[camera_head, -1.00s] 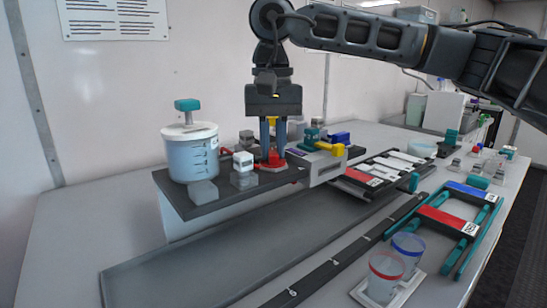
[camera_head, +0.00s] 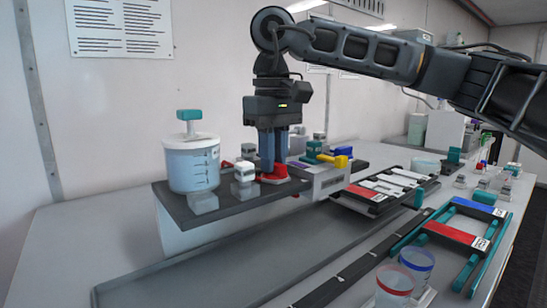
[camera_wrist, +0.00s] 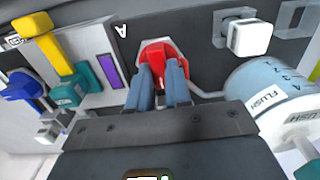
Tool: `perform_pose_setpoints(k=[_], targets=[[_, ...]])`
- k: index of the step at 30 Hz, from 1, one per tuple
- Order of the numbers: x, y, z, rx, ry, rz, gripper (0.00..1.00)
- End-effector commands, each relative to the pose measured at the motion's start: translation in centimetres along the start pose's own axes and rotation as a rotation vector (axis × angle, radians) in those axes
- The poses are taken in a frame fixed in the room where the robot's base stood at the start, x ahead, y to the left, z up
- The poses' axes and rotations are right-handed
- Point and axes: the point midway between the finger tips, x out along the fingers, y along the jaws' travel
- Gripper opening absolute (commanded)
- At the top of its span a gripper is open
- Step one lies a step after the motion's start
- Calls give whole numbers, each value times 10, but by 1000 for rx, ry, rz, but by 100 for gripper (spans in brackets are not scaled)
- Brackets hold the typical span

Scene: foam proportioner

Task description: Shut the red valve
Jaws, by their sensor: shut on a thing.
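The wrist view also shows my gripper (camera_wrist: 160,80) with both fingertips against the red part. I cannot tell the handle's exact angle.
A white knob (camera_head: 244,172) is close beside the valve. A yellow handle (camera_head: 333,159) and a blue one (camera_head: 342,151) lie to the right. Two cups (camera_head: 395,285) stand in front.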

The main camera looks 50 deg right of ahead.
Motion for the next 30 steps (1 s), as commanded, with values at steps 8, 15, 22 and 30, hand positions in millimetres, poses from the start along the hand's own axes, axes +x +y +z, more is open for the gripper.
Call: perform_pose_setpoints(k=[8, 15, 22, 30], targets=[[-1, 0, -1, -7, 4, 0, 0], [-1, 0, -1, -7, 3, -1, 28], [0, 0, 0, -6, 2, 0, 44], [-7, 0, -1, -5, 3, 1, 44]])
